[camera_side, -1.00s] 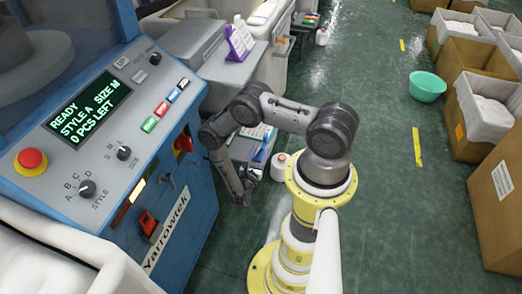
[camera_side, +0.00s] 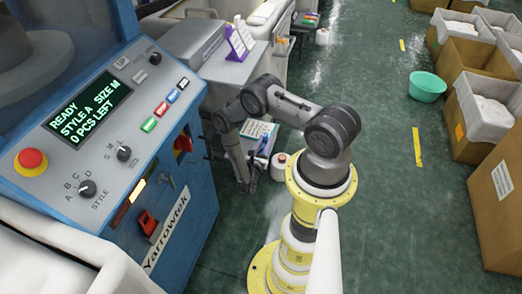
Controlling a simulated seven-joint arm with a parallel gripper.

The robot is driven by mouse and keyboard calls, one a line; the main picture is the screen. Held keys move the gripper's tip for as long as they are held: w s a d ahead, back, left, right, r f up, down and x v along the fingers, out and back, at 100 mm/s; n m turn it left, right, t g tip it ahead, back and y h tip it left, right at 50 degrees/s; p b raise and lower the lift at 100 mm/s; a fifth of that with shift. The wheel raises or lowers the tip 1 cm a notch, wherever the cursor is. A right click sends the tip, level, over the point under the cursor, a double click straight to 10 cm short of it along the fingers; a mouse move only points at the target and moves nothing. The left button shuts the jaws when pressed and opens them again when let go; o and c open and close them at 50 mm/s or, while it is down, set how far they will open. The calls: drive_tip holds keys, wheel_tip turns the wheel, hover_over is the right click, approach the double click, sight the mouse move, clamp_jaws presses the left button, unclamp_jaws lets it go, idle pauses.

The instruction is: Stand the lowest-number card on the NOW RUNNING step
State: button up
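My gripper (camera_side: 246,182) points down in the gap between the blue knitting machine and my yellow base. Its fingers are small and dark, and I cannot tell whether they are open or shut. A white printed card or sheet (camera_side: 262,130) shows behind my wrist, with a blue item beside it, partly hidden by my arm. A white card in a purple stand (camera_side: 240,41) stands on the grey ledge behind; its print is too small to read. I cannot make out card numbers or a NOW RUNNING label.
The blue machine (camera_side: 185,215) stands close on the left, with its lit screen (camera_side: 88,112) and red button (camera_side: 31,159). A white cone (camera_side: 279,166) is on the floor by my base. A green basin (camera_side: 426,86) and cartons (camera_side: 503,193) are at the right, with open floor before them.

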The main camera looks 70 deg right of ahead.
clamp_jaws()
idle(1.1)
